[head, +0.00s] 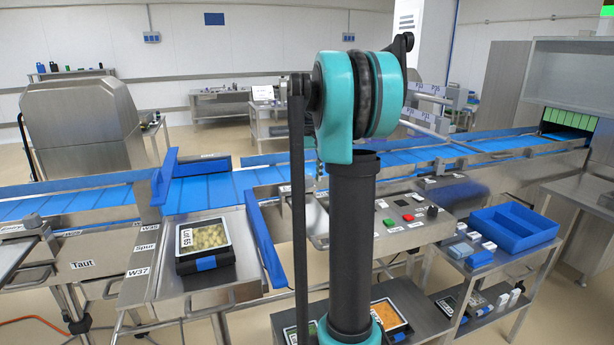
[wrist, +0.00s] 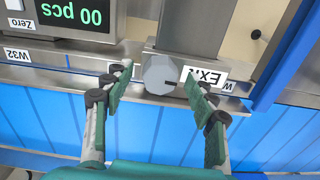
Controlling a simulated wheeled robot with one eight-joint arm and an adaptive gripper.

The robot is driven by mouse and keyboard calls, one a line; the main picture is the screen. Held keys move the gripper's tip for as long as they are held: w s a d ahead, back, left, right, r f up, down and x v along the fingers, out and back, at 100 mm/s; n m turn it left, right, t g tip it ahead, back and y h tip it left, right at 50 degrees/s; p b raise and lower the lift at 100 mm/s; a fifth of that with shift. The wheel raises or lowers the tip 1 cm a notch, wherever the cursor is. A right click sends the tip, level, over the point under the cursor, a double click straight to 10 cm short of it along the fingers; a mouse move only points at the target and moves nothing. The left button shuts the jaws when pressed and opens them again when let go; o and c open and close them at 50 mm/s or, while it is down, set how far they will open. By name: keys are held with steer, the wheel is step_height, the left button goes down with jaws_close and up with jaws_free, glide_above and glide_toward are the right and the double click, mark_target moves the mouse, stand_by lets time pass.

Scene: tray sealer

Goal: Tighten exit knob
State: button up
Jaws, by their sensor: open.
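The exit knob (wrist: 161,74) is a grey, round-faceted knob in the wrist view, at the top middle on a metal rail. A white label reading EXIT (wrist: 205,77), upside down, sits just right of it. My gripper (wrist: 157,78) is open, its two green-padded fingers reaching up from below. One fingertip is left of the knob and the other right of it, with gaps showing on both sides. I cannot tell how deep the fingers stand relative to the knob. In the head view I cannot make out the knob or the gripper; my arm blocks the middle.
A blue belt (wrist: 60,115) runs below the rail. A counter display (wrist: 75,13) stands upper left, and a metal post (wrist: 193,25) rises behind the knob. In the head view, a tray of food (head: 203,238) and a blue bin (head: 514,228) flank my arm.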

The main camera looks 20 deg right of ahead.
steer(key=c, duration=1.2)
steer(key=shift+o, duration=0.2)
steer(key=m, duration=0.8)
steer(key=shift+m, duration=0.3)
steer(key=m, duration=0.4)
steer(key=shift+m, duration=2.2)
